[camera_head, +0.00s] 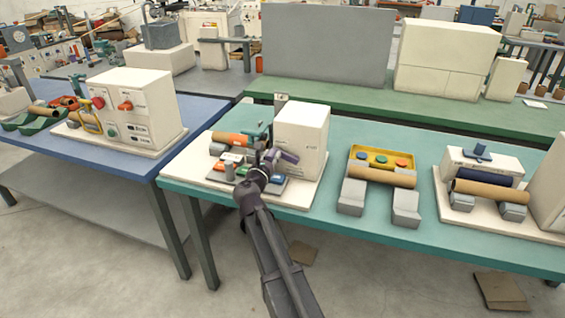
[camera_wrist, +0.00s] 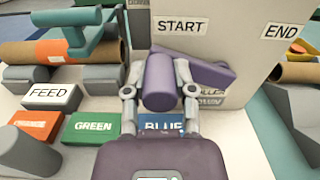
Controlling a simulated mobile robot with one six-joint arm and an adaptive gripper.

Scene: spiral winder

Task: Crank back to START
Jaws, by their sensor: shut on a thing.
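The winder's white housing (camera_head: 300,140) stands on the green table. It fills the back of the wrist view, with a START label (camera_wrist: 180,27) at upper left and an END label (camera_wrist: 283,31) at upper right. The purple crank (camera_wrist: 207,72) is on its face; its arm slants from the knob, below START, down to the right. My gripper (camera_wrist: 161,92) is shut around the purple knob (camera_wrist: 159,82), one finger on each side. In the head view my gripper (camera_head: 264,166) is at the housing's left, and the crank (camera_head: 288,156) shows partly behind it.
A FEED block (camera_wrist: 52,96) and coloured blocks, including green (camera_wrist: 92,127) and blue (camera_wrist: 162,126), lie close below and left of my gripper. An orange-banded cardboard tube (camera_wrist: 60,50) rests on grey supports under a teal arm (camera_wrist: 88,28). Other stations stand left and right.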

